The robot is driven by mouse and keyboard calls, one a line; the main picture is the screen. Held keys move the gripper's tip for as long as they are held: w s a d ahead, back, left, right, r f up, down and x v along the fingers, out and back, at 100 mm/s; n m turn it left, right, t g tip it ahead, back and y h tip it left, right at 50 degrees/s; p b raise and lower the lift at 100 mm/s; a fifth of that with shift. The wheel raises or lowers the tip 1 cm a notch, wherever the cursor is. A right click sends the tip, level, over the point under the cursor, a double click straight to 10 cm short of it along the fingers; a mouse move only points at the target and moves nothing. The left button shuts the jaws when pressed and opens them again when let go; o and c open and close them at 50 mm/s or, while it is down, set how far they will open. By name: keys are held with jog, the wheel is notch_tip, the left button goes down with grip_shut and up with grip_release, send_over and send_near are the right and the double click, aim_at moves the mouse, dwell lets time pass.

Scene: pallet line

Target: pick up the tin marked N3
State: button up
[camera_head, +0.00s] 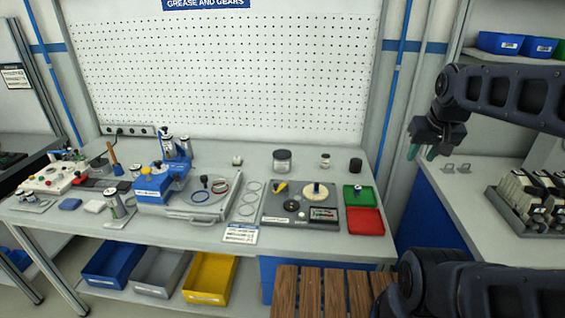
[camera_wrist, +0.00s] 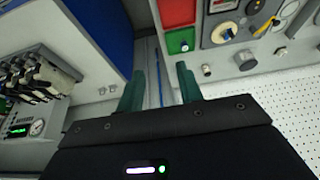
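No N3 mark is readable in either view, so I cannot tell which tin is marked N3. Along the back of the bench stand a wide grey tin (camera_head: 282,161), a small pale-and-dark tin (camera_head: 325,161), a black tin (camera_head: 355,166) and a small white tin (camera_head: 237,160). In the wrist view, the grey tin (camera_wrist: 245,60) and the small tin (camera_wrist: 207,70) show upside down, right of my fingers. My gripper (camera_head: 423,153) is right of the bench, raised, well apart from the tins. Its teal fingers stand apart and empty in the wrist view (camera_wrist: 160,92).
The bench (camera_head: 180,248) also carries a blue machine (camera_head: 160,185), a grey plate with gear parts (camera_head: 271,216), a green tray (camera_head: 350,203) and a red tray (camera_head: 365,221). A perforated board (camera_head: 220,75) rises behind. A right-hand counter (camera_head: 480,205) holds a rack (camera_head: 520,224).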

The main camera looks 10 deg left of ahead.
dwell(0.4)
jog(key=o, duration=1.4)
jog(key=shift+w, duration=0.1)
